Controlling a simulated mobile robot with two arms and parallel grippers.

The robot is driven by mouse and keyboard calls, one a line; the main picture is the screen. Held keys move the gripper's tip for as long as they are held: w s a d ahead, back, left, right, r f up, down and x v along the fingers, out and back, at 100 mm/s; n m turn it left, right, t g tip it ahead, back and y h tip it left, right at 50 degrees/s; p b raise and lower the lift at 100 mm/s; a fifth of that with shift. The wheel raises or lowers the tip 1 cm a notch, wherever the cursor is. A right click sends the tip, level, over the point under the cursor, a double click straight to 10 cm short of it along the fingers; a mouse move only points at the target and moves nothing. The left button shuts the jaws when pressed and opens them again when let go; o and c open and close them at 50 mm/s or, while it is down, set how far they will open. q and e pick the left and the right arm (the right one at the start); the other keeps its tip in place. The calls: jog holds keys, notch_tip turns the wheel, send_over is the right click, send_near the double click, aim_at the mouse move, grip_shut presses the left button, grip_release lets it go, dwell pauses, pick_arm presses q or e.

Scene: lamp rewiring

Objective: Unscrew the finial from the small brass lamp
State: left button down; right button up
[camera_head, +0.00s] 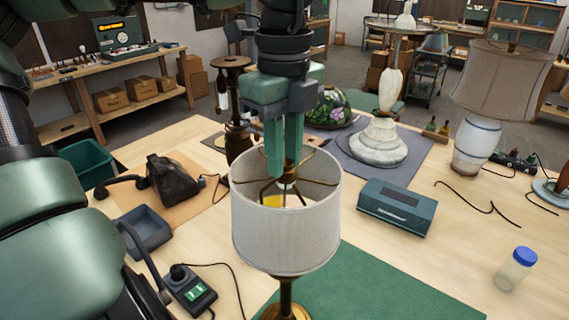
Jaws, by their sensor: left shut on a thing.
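The small brass lamp stands at the front middle of the table, with a pale drum shade (286,235) on a brass stem (286,297). Thin brass spokes (318,182) cross the open top of the shade. My left gripper (284,172) points straight down from above into the shade's top, its green fingers close together at the hub of the spokes. They are shut on the finial, which the fingertips mostly hide. My right gripper is out of view.
A teal box (397,207) and a blue-capped jar (515,269) are at the right. Larger lamps stand behind. The green mat (385,295) is clear in front.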

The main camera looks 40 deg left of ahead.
pick_arm(q)
jog(key=n, duration=0.1)
jog(key=n+b, duration=0.1)
jog(key=shift+f+n, duration=0.3)
jog(key=shift+f, duration=0.1)
jog(key=shift+s+d+r+n+b, duration=0.15)
jog(key=shift+n+b, duration=0.3)
jog(key=shift+n, duration=0.25)
jog(key=shift+d+r+n, duration=0.1)
jog(key=shift+r+n, duration=0.2)
jog(key=shift+n, duration=0.2)
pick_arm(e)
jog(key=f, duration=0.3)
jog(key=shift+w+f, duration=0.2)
pick_arm(q)
jog(key=c, duration=1.6)
grip_release()
jog(key=shift+a, duration=0.2)
jog(key=o, duration=0.4)
jog(key=shift+f, duration=0.1)
jog(key=shift+o, duration=0.2)
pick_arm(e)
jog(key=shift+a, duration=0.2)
pick_arm(q)
jog(key=shift+d, duration=0.1)
